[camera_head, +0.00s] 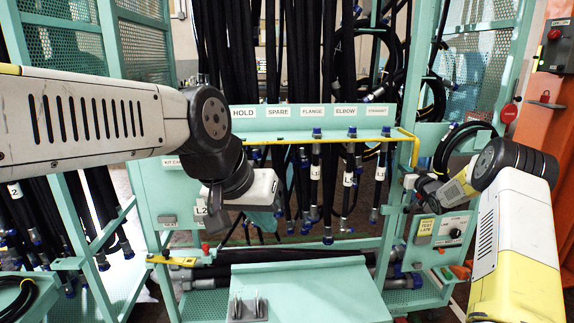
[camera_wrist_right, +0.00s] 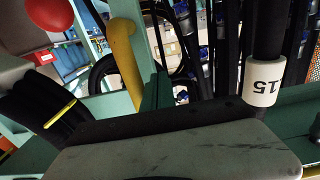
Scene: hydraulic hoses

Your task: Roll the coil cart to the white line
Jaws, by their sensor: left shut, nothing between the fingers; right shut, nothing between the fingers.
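A teal frame bearing black hoses and a yellow rail (camera_head: 300,141) fills the middle of the head view. A black hose coil (camera_head: 16,298) lies in a teal tray at the lower left; whether it belongs to the coil cart, I cannot tell. My left gripper (camera_head: 264,216) is shut and empty in front of the frame, beside the L2 tag. My right gripper (camera_head: 410,187) is shut and empty near the rail's right end. Its fingertips are hard to make out in the right wrist view.
A sloped teal panel (camera_head: 305,290) with a small metal bracket (camera_head: 248,307) stands low in front. Tagged hoses hang behind the rail; a white-tagged hose (camera_wrist_right: 263,82) is close in the right wrist view. An orange post (camera_head: 550,130) stands at the right.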

